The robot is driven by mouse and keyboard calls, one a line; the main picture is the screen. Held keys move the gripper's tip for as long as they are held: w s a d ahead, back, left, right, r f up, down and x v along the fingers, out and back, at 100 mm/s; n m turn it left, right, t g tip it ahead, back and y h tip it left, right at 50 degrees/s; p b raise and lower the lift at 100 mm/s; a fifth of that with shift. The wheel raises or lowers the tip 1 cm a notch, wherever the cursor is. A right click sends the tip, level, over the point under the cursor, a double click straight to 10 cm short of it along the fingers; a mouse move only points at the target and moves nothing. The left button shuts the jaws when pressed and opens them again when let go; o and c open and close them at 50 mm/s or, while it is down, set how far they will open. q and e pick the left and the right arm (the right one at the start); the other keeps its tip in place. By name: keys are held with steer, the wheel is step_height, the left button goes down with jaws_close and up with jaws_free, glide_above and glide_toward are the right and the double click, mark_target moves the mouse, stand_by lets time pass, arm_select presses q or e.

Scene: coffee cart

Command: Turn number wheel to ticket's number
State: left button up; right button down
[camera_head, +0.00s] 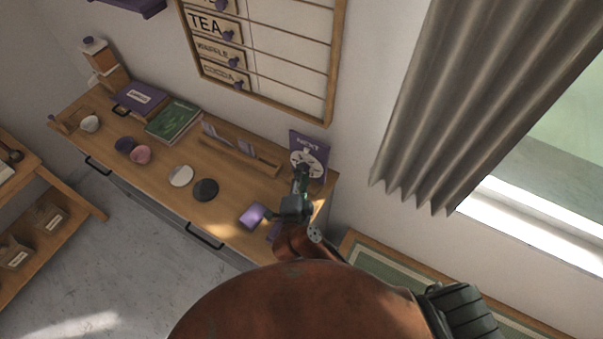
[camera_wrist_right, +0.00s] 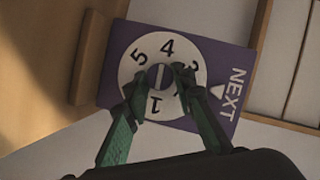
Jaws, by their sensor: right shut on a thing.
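The number wheel (camera_head: 300,157) is a white disc on an upright purple board (camera_head: 322,152) at the right end of the counter. In the right wrist view the wheel (camera_wrist_right: 128,70) shows 5, 4 and 1, with a 3 partly hidden by a finger. A white pointer (camera_wrist_right: 216,91) and the word NEXT are on the board (camera_wrist_right: 236,60). My right gripper (camera_head: 301,173) is at the wheel, its fingertips (camera_wrist_right: 160,77) shut on the central knob. The digit nearest the pointer is partly covered. No ticket number is readable. My left gripper is out of view.
A purple block or card (camera_head: 252,215) lies near the counter's front edge, left of my right gripper. A wooden rack (camera_head: 258,166) stands left of the board. Dark and white discs (camera_head: 206,190), cups and a green book (camera_head: 173,121) sit further left. A menu board (camera_head: 290,67) hangs above.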

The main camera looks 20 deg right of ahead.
steer(key=shift+f+m+t, duration=0.25)
steer(key=shift+m+t, duration=0.35)
steer(key=shift+m, duration=0.7)
steer(key=c, duration=1.6)
jaws_free()
steer(key=shift+r, duration=0.1)
steer(key=shift+v, duration=3.8)
